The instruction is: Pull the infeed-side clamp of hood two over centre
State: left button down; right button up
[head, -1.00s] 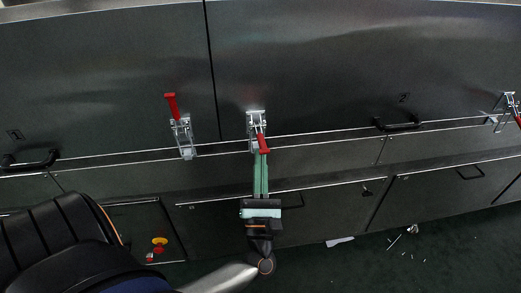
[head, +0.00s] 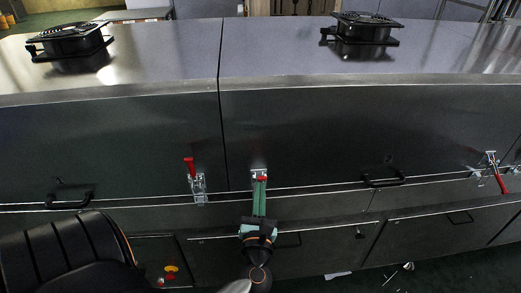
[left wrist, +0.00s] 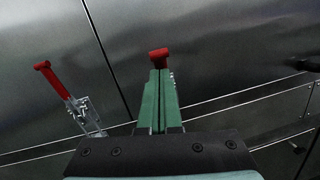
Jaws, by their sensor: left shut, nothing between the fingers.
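The clamp at the left end of hood two (head: 259,173) is a bright metal toggle with a red handle (head: 262,178), just right of the seam between the hoods. My left gripper (head: 260,183) is shut and empty, its green fingers pointing up at this clamp from below. In the left wrist view the red handle (left wrist: 159,54) shows just past the closed fingertips (left wrist: 160,72); whether they touch it I cannot tell. The fingers hide most of the clamp there. My right gripper is not in view.
Hood one's clamp (head: 197,185), left of the seam, has its red handle up. Another clamp (head: 490,168) sits at hood two's right, its handle down. Black pull handles (head: 383,181) (head: 68,202) project from the hoods. Two black fan units (head: 70,42) (head: 360,28) stand on top.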

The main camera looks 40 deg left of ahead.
pick_arm(q)
jog(key=w+a+r+p, duration=0.2)
jog(key=w+a+r, duration=0.1)
jog(key=r, duration=0.1)
jog(key=shift+a+r, duration=0.2)
jog(key=shift+a, duration=0.05)
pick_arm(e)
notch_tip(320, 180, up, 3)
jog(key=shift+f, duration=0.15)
pick_arm(q)
jog(key=shift+a+r, duration=0.1)
jog(key=shift+r, duration=0.1)
dwell(0.3)
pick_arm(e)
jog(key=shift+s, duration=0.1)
